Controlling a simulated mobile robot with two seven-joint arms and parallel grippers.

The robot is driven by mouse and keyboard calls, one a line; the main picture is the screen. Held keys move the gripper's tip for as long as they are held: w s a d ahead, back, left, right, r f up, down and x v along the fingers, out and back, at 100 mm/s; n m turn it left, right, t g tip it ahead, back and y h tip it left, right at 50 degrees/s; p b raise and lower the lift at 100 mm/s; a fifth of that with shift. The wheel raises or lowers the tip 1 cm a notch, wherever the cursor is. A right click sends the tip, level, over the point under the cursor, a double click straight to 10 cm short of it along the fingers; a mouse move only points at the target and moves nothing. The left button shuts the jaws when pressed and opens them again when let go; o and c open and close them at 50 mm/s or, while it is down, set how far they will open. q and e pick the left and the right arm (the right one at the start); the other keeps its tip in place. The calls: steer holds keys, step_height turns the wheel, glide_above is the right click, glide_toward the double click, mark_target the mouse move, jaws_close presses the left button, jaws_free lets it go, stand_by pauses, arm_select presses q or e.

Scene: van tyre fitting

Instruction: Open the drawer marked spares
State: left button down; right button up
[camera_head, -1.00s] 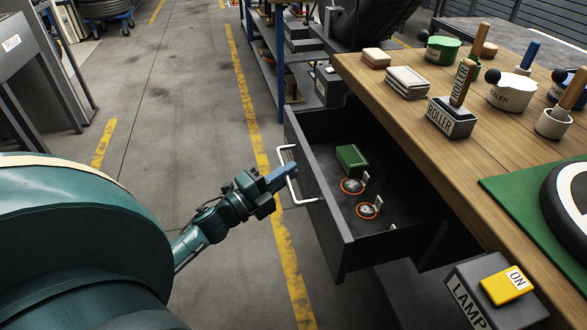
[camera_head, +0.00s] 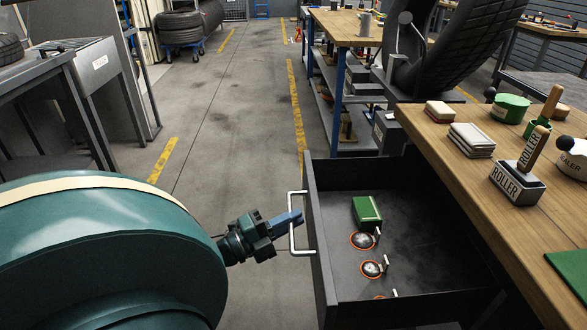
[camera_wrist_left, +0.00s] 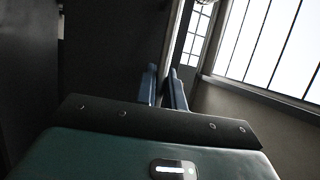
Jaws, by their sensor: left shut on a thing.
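The drawer (camera_head: 317,240) stands pulled out from the wooden workbench, its dark inside showing. Its front faces left, away from me, so any label on it is hidden. A pale bar handle (camera_head: 291,226) is fixed to that front. My left gripper (camera_head: 292,218) is shut on the handle, its blue fingers across the bar. In the left wrist view the two blue fingers (camera_wrist_left: 164,88) show close together against a dark surface. In the drawer lie a green box (camera_head: 367,212) and several round metal pieces with orange rims (camera_head: 372,269). My right gripper is not in view.
The workbench top (camera_head: 440,160) at right holds a roller in a grey holder (camera_head: 517,184), pale blocks (camera_head: 472,140) and a green pot (camera_head: 510,108). A grey stand (camera_head: 100,90) is at far left. The floor (camera_head: 215,150) left of the drawer is clear.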

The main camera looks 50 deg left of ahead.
arm_select(q)
steer(key=c, duration=1.5)
jaws_free()
steer(key=v, duration=1.3)
steer(key=shift+s+f, duration=0.1)
